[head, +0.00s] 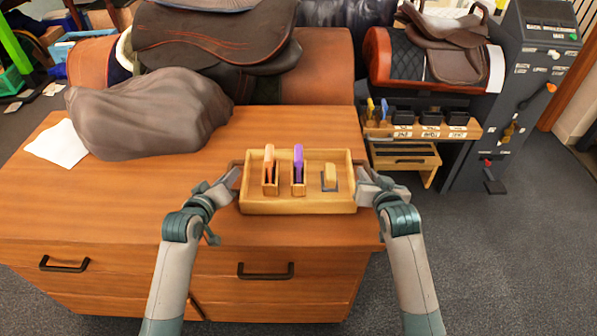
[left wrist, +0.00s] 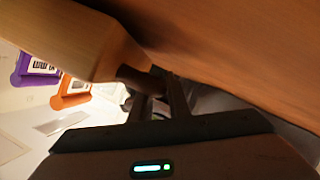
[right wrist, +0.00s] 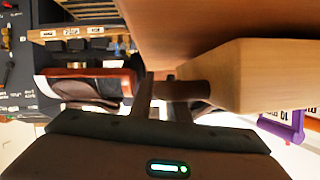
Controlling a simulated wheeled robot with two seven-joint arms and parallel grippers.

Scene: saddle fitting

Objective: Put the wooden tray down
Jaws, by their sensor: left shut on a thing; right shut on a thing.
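The wooden tray (head: 297,207) is at the front right of the wooden cabinet top in the head view, level, with an orange-handled tool (head: 269,165), a purple-handled tool (head: 298,166) and a small tan block-like piece (head: 330,176) standing in it. My left gripper (head: 233,180) is shut on the tray's left handle, and the left wrist view shows the fingers (left wrist: 158,100) at that dark handle. My right gripper (head: 362,180) is shut on the right handle, also seen in the right wrist view (right wrist: 165,95). I cannot tell whether the tray touches the top.
The cabinet top (head: 290,125) is clear behind the tray. A grey-brown covered lump (head: 150,115) and a white paper (head: 58,144) lie to the left. Saddles (head: 215,45) stand at the back. A rack (head: 420,130) stands to the right, beyond the cabinet's edge.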

